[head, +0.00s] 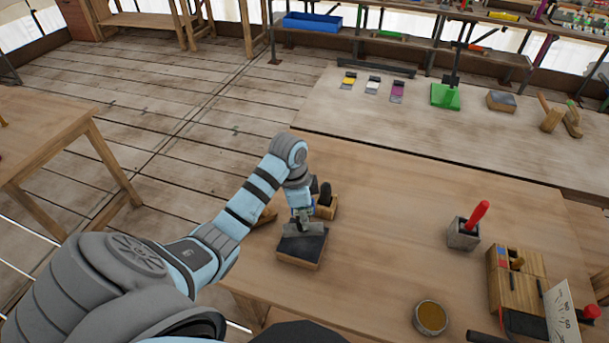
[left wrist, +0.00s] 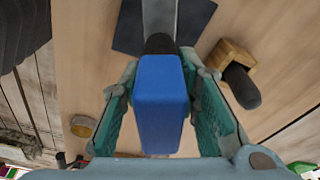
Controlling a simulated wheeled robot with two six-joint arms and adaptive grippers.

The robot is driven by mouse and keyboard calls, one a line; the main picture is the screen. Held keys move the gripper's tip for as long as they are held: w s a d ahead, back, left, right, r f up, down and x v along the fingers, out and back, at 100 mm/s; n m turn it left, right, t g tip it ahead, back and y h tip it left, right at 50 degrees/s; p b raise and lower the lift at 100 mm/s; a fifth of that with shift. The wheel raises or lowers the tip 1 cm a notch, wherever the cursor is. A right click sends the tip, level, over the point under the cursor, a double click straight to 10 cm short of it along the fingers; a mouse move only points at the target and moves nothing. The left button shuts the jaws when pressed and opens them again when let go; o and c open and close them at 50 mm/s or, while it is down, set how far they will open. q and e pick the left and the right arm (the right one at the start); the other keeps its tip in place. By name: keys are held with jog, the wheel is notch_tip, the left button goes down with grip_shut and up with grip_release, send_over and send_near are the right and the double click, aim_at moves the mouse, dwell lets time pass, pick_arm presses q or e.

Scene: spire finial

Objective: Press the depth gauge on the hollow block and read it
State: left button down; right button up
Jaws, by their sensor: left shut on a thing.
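My left gripper (head: 301,211) is over the near left part of the table. In the left wrist view its teal fingers (left wrist: 160,112) are shut on a blue handle (left wrist: 160,95). A dark collar (left wrist: 160,43) and a grey metal part (left wrist: 159,15) extend beyond the handle. In the head view a grey plate (head: 303,230) shows below the gripper, over a dark-topped wooden block (head: 301,257). The dark top also shows in the left wrist view (left wrist: 129,33). I cannot tell whether plate and top touch. No depth gauge reading or hollow is clearly visible.
Close behind stands a small wooden block (head: 328,211) with an upright dark knob (head: 325,192). To the right are a grey block with a red handle (head: 477,215), a round tin (head: 430,318), a wooden holder (head: 526,290) and a white card (head: 560,318). The table's middle is clear.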

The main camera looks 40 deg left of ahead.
pick_arm(q)
jog(key=shift+r, duration=0.4)
jog(key=shift+f, duration=0.15)
jog(key=shift+f+b, duration=1)
jog(key=shift+f, duration=1.25)
jog(key=c, duration=1.1)
grip_release()
jog(key=shift+r, duration=0.1)
